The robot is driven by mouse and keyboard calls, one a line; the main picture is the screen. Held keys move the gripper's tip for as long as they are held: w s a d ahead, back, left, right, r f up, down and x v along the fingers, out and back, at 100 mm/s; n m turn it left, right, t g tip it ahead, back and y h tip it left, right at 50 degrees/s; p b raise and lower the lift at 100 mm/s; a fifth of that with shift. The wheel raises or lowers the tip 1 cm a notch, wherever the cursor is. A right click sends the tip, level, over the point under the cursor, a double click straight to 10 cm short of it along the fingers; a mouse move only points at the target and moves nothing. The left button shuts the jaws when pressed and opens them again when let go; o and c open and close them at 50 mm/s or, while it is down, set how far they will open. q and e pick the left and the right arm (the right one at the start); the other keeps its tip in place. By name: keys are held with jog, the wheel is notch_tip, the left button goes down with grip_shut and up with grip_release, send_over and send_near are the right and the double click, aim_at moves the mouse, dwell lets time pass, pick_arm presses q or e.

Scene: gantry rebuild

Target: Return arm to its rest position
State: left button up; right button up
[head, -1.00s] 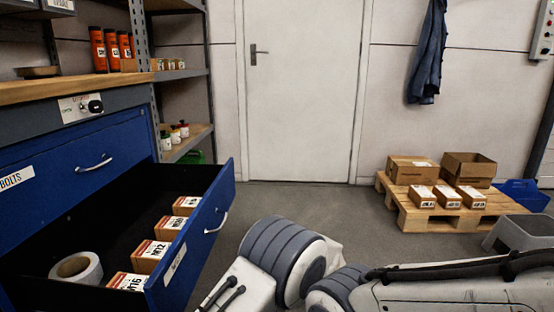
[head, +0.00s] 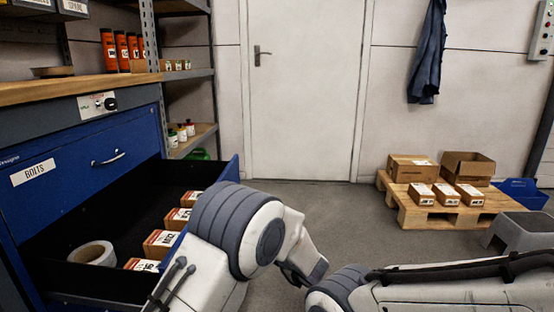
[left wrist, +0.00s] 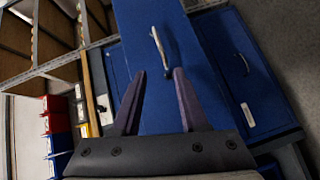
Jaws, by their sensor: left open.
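My left arm (head: 225,225) crosses the lower middle of the head view, in front of the open drawer's front panel (head: 229,173). Its dark wrist end (head: 303,272) points down to the right over the floor; the fingertips cannot be made out there. In the left wrist view my left gripper (left wrist: 155,74) is open and empty. A blue panel with a metal handle (left wrist: 160,48) lies beyond the fingers, and nothing is between them. My right arm (head: 440,285) lies along the bottom right of the head view; its gripper is out of view.
The open drawer holds a tape roll (head: 93,253) and several small boxes (head: 160,243). A pallet (head: 430,215) with cartons and a grey step stool (head: 520,232) stand at right. Grey floor (head: 350,215) is clear between.

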pick_arm(q)
jog(key=s+a+f+m+g+h, duration=0.3)
jog(key=s+m+h, duration=0.1)
jog(key=s+m, duration=0.45)
jog(key=s+a+f+m+g+h, duration=0.2)
jog(key=s+a+m+g+h, duration=0.15)
jog(key=s+m, duration=0.45)
jog(key=s+a+f+m+g+h, duration=0.35)
jog(key=s+m, duration=0.35)
jog(key=s, duration=0.3)
jog(key=s+d+r+m+g+p, duration=0.1)
jog(key=s+d+r+m+p, duration=0.3)
jog(key=r, duration=0.3)
jog(key=s+d+r+m+g+p, duration=0.1)
jog(key=s+d+r+p, duration=0.45)
jog(key=r, duration=0.25)
jog(key=s+d+r+m+g+p, duration=0.1)
jog(key=s+d+r+m+p, duration=0.2)
jog(key=s+d+r+p, duration=0.25)
notch_tip(320, 180, up, 38)
jog(key=a+p, duration=0.2)
jog(key=p, duration=3.4)
jog(key=shift+w+h+p, duration=0.3)
jog(key=shift+w+p, duration=0.1)
jog(key=shift+w, duration=0.05)
pick_arm(e)
notch_tip(320, 180, up, 52)
